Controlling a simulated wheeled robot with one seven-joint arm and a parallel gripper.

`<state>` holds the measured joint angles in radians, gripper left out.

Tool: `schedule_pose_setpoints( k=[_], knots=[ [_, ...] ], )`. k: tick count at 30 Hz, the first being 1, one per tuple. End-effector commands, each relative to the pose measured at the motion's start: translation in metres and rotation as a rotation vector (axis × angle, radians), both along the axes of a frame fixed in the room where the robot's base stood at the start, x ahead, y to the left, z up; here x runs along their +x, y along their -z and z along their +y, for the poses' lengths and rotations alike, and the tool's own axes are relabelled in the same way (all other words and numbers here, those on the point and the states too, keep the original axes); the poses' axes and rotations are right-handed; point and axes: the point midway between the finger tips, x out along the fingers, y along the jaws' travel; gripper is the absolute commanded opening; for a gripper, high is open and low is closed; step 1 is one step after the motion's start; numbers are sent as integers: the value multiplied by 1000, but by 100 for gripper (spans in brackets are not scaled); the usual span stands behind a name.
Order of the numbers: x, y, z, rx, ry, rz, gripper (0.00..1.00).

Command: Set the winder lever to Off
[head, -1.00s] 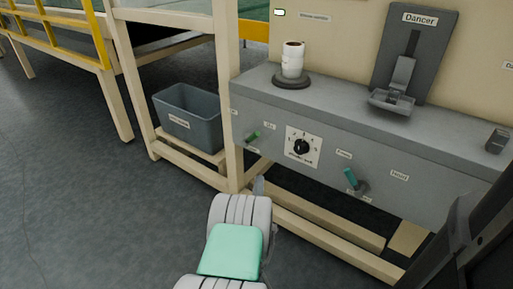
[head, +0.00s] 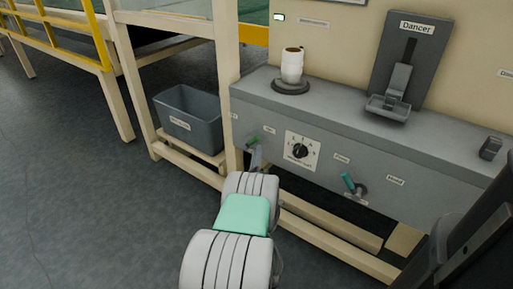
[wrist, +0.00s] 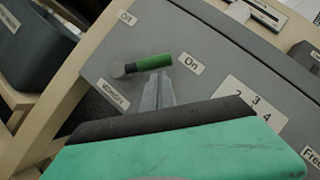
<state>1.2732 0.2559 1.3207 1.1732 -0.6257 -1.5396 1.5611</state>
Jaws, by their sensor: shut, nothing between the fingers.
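The winder lever has a green handle (wrist: 153,62) on a grey pivot, on the front of the grey panel. In the wrist view the handle points right, toward the "On" label (wrist: 191,63). The "Off" label (wrist: 127,18) is above and left of the pivot. The green lever also shows in the head view (head: 252,139). My gripper (wrist: 158,78) is shut and empty, its fingertips right at the underside of the handle; I cannot tell whether they touch it. In the head view my gripper (head: 257,150) is just below the lever.
A numbered dial (head: 300,150) is right of the lever, and a teal lever (head: 348,182) further right. A white roll (head: 292,66) stands on the panel top. A grey bin (head: 190,122) sits on the frame at left, beside a beige post (head: 226,70).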

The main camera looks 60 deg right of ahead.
Motion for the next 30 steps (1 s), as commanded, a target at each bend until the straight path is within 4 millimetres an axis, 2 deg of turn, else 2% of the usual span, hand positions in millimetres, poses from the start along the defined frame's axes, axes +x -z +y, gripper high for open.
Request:
schedule_pose_setpoints(
  k=[13,30],
  knots=[
    [5,-4,-2,1,1,0,0],
    [-2,-11,-7,13,17,72,0]
  ],
)
